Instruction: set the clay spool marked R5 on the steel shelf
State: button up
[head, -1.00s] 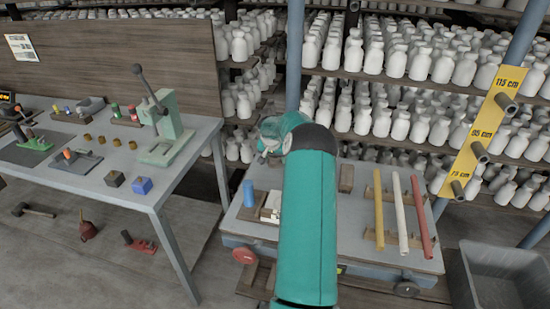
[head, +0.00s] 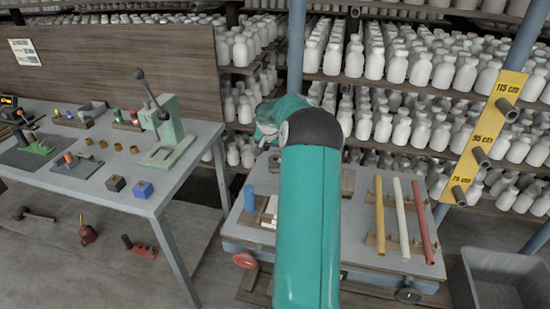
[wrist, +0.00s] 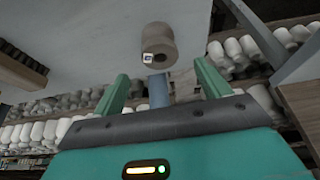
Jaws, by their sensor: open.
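A brown-grey clay spool (wrist: 160,46) with a dark hole in its end shows in the wrist view, against a pale grey surface. It has a small white label with a dark mark, too small to read. My gripper (wrist: 161,68) is open, its two green fingers apart and empty; the spool is beyond the fingertips, not between them. In the head view my teal arm hides the fingers and part of the cart. I cannot tell for sure which thing is the steel shelf.
A grey cart (head: 345,258) holds a blue cylinder (head: 249,198) and yellow, white and red rods (head: 401,215) on a rack. A workbench (head: 150,205) with a green press (head: 165,130) stands left. Bottle racks fill the back. A grey bin (head: 497,278) is at lower right.

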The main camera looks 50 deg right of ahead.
jog(key=a+r+n+t, duration=0.1)
jog(key=a+r+n, duration=0.1)
jog(key=a+r, duration=0.65)
jog(key=a+r+n, duration=0.3)
jog(key=a+r, duration=0.1)
jog(key=a, duration=0.9)
jog(key=a+r+n+t, duration=0.1)
jog(key=a+r+n, duration=0.1)
jog(key=a+r, duration=0.65)
jog(key=s+a+f+n+t+y, duration=0.1)
jog(key=s+a+n+y, duration=0.1)
jog(key=s+a, duration=0.8)
jog(key=s+a+f+n+y, duration=0.1)
jog(key=s+a+n, duration=0.3)
jog(key=s+a, duration=0.7)
jog(key=a+y, duration=0.1)
jog(key=a, duration=0.3)
jog(key=shift+f+t, duration=0.3)
jog(key=shift+t, duration=0.1)
jog(key=c, duration=0.9)
jog(key=shift+d, duration=0.15)
